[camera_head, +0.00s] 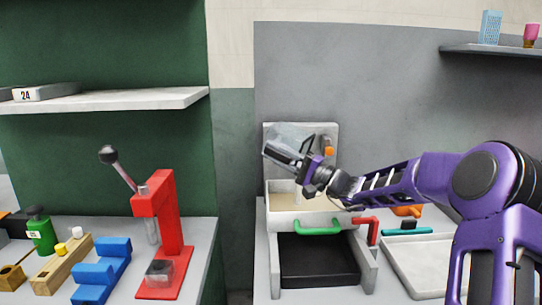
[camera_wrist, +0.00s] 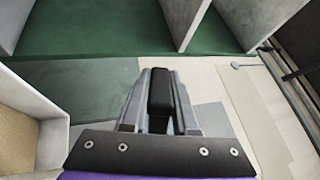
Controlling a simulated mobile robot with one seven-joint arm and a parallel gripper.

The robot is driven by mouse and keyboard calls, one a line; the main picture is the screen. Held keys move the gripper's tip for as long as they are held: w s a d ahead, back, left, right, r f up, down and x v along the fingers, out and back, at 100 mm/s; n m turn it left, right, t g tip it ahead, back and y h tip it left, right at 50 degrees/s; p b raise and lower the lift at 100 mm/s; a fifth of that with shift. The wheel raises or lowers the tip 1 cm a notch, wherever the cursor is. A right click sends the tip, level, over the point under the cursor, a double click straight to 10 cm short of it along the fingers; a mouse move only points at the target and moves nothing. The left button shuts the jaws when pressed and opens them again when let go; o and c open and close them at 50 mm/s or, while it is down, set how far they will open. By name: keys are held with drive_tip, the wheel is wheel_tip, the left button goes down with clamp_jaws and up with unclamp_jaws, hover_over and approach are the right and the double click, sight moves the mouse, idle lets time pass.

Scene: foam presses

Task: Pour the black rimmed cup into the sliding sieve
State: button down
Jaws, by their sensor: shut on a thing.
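My gripper (camera_head: 284,152) is above the back of the sliding sieve, with its fingers pointing left and slightly up. It is shut on what looks like the black rimmed cup (camera_head: 290,132), a pale grey, see-through shape with a dark edge. The cup looks tipped over; its contents cannot be made out. In the wrist view my gripper (camera_wrist: 160,105) has a black piece between its fingers. The sliding sieve (camera_head: 285,222) is a cream box with a tan inside and a green handle in front. Its wall also shows in the wrist view (camera_wrist: 52,145).
A black tray (camera_head: 318,262) lies in the grey frame below the sieve. A red handle (camera_head: 366,229) is at its right. A pale tray (camera_head: 420,268) lies farther right. A red press (camera_head: 160,235) and blue block (camera_head: 102,270) stand on the left table, across a gap.

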drive_tip(key=shift+s+d+r+t+y, duration=0.2)
drive_tip(key=shift+d+r+t+y, duration=0.15)
drive_tip(key=shift+y, duration=0.35)
drive_tip(key=shift+f, duration=0.1)
drive_tip(key=shift+a, duration=0.1)
idle(0.7)
